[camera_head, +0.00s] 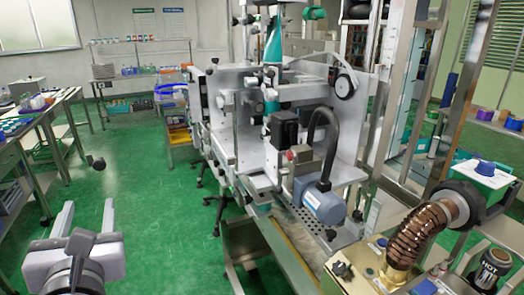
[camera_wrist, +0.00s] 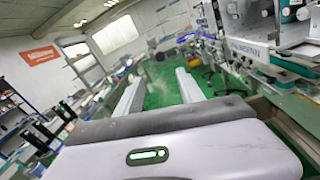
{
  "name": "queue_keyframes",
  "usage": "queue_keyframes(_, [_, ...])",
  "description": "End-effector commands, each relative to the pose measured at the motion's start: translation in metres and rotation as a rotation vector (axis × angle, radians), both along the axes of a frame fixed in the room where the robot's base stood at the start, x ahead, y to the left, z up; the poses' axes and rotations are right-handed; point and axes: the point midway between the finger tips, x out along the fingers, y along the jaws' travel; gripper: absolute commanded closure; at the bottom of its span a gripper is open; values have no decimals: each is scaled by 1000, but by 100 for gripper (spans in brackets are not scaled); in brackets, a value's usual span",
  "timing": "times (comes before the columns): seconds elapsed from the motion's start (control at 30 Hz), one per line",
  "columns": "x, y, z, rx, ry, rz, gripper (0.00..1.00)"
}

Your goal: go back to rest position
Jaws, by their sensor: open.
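My gripper (camera_head: 87,224) is at the lower left of the head view, held over the green floor. Its two fingers stand apart with nothing between them. In the wrist view my gripper (camera_wrist: 158,88) shows the same two spread fingers, with green floor between them. The gripper touches nothing in either view. The sleeve applicator machine (camera_head: 235,115), grey and white with a blue motor, stands in the middle of the head view, to the right of my gripper. It also shows at the upper right of the wrist view (camera_wrist: 255,50).
A copper-coloured ribbed hose (camera_head: 425,230) and a dark cylinder marked HOT (camera_head: 490,268) are at the lower right. Work tables (camera_head: 40,120) with small items line the left. A shelf (camera_head: 140,70) stands at the back. The green floor (camera_head: 150,200) between tables and machine is mostly clear.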

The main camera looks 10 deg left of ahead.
Motion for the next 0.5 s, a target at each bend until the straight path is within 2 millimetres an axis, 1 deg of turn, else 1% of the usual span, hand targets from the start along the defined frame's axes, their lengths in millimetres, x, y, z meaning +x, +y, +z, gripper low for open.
queue_keyframes(0.07, [0,0,0,1,1,-1,55])
queue_keyframes(0.13, [7,-10,0,16,20,-28,55])
queue_keyframes(0.17, [15,-19,-1,32,42,-56,55])
queue_keyframes(0.23, [42,-61,-4,106,128,-174,55])
queue_keyframes(0.27, [55,-86,-7,155,180,-245,55])
queue_keyframes(0.3, [72,-125,-12,234,256,-353,55])
queue_keyframes(0.37, [89,-188,-24,374,373,-526,55])
queue_keyframes(0.4, [94,-230,-34,483,449,-646,55])
queue_keyframes(0.43, [95,-261,-42,574,506,-739,55])
queue_keyframes(0.47, [92,-293,-52,673,561,-834,55])
queue_keyframes(0.5, [83,-333,-65,824,634,-966,55])
